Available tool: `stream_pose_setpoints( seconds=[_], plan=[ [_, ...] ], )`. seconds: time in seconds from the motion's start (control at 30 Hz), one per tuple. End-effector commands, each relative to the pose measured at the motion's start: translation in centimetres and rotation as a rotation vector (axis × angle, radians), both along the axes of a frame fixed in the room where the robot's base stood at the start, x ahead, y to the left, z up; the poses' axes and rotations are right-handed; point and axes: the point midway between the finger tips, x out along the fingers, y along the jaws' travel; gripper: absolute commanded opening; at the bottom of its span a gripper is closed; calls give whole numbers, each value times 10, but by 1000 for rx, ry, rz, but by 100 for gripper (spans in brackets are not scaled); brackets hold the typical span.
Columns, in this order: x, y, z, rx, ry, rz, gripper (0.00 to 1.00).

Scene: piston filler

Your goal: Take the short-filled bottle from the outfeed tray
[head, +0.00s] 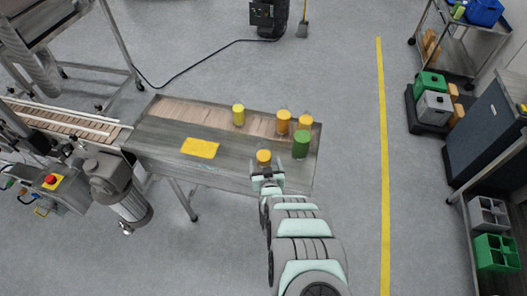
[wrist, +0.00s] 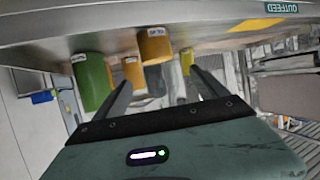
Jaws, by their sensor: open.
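The outfeed tray (head: 225,165) is a grey and brown table with several bottles at its right part. An orange bottle (head: 264,157) stands near the front edge, just beyond my gripper (head: 267,182). I cannot tell which bottle is short-filled.
A yellow patch (head: 200,148) lies on the tray left of the bottles. A conveyor (head: 65,120) and filling machine join the tray at the left. The green bottle (wrist: 92,82) stands close beside the finger line. Open floor lies right of the tray.

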Motion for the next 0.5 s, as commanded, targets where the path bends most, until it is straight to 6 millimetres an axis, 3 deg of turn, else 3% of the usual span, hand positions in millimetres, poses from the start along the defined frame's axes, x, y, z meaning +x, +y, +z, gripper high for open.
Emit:
stream_pose_setpoints(
  seconds=[0.2, 0.5],
  plan=[
    [21, 3, -15, -4, -1, 4, 83],
    [47, 5, -23, -2, 2, 2, 83]
  ],
)
